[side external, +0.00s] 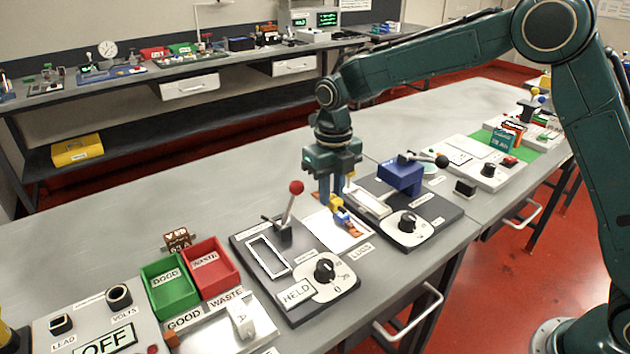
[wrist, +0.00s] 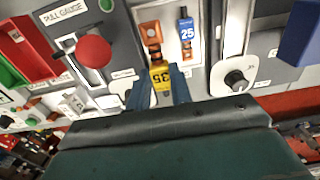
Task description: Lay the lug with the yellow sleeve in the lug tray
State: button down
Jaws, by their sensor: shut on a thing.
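The lug with the yellow sleeve (wrist: 160,76), marked 35, is between the blue fingers of my gripper (wrist: 160,92) in the wrist view. Its copper end (wrist: 151,33) points away from the gripper. My gripper (side external: 337,204) is low over a white plate (side external: 325,232) with a label that seems to read LUGS, in the side view. A lug with a blue sleeve (wrist: 187,32), marked 25, lies beside the held lug, to its right in the wrist view. I cannot tell whether the held lug touches the plate.
A pull gauge with a red-knobbed lever (side external: 296,188) stands left of my gripper. A blue block with a black-knobbed lever (side external: 402,175) stands to the right. The green bin (side external: 170,287) and red bin (side external: 210,268) are farther left. Bare table lies behind the gripper.

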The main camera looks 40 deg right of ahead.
jog(key=shift+f, duration=4.05)
jog(key=shift+f, duration=0.2)
jog(key=c, duration=1.2)
grip_release()
jog(key=shift+o, duration=0.2)
notch_tip(320, 180, up, 14)
jog(key=shift+f, duration=0.1)
